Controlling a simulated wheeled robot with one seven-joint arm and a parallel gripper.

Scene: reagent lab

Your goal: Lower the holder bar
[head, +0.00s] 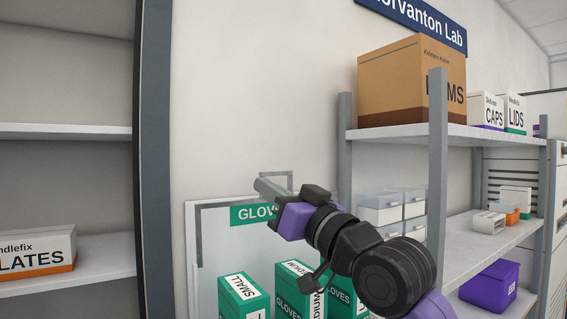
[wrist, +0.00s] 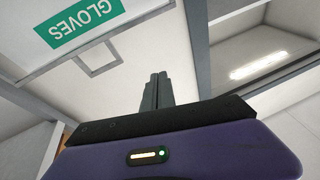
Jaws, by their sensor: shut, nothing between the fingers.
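The holder bar (head: 199,240) is a grey frame on the white glove board. It runs up the board's left side and along its top edge. A small grey loop stands up from its top, partly behind my gripper in the head view; the loop also shows in the wrist view (wrist: 118,52). My gripper (head: 266,187) is shut and empty, its fingers pointing left in front of the loop. In the wrist view my fingertips (wrist: 158,76) are beside the loop, with a visible gap in the picture. I cannot tell the depth between them. My arm hides the bar's right part.
A green GLOVES sign (head: 253,214) is on the board, with green glove boxes (head: 243,297) below it. A metal shelf unit (head: 437,160) stands close on the right, carrying a brown carton (head: 405,85). A grey cabinet (head: 65,190) is at left. The wall above is clear.

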